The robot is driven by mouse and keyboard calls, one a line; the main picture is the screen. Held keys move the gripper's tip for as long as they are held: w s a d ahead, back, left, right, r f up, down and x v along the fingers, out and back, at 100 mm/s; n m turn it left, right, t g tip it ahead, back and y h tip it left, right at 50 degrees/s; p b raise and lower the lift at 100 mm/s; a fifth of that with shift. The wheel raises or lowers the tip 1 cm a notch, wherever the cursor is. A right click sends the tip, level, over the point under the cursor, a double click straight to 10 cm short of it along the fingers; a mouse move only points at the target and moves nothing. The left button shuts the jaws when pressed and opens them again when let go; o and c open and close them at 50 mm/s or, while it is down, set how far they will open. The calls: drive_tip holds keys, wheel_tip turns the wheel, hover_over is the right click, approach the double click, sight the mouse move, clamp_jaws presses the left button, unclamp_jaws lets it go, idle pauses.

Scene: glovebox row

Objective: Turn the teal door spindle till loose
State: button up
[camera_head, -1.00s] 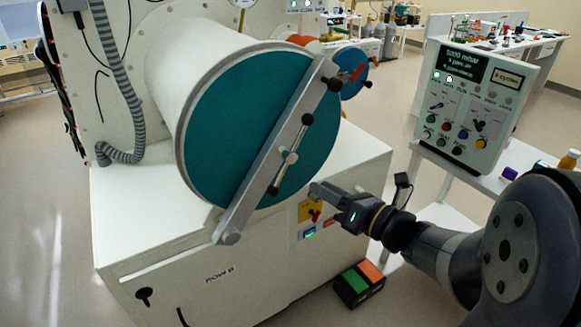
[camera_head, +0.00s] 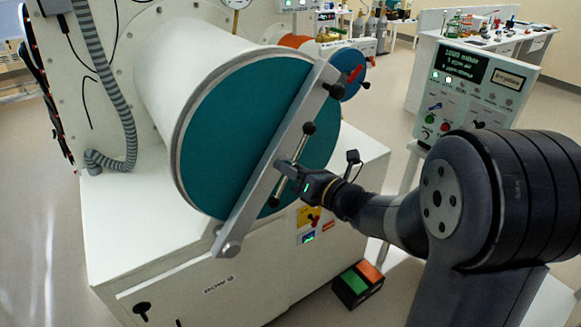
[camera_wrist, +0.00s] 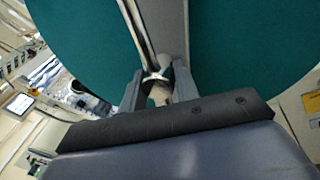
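The teal door (camera_head: 235,130) is a round disc on the end of a white cylinder, with a grey bar (camera_head: 258,190) slanting across it. The door spindle, a thin metal rod (camera_head: 300,148) with black end knobs, sits on the bar's middle. My gripper (camera_head: 281,166) is at the spindle's middle and hides part of it. In the wrist view my gripper's two fingers (camera_wrist: 158,92) stand apart on either side of the spindle's pale hub (camera_wrist: 157,88). A small gap seems to show beside the hub; firm contact is not visible. The teal door (camera_wrist: 240,45) fills the background.
A control panel (camera_head: 480,85) stands at the right, partly behind my arm. A smaller teal door (camera_head: 348,78) with a red handle is behind. A green and orange pedal box (camera_head: 358,285) is on the floor. The white cabinet (camera_head: 170,250) stands below the cylinder.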

clamp_jaws()
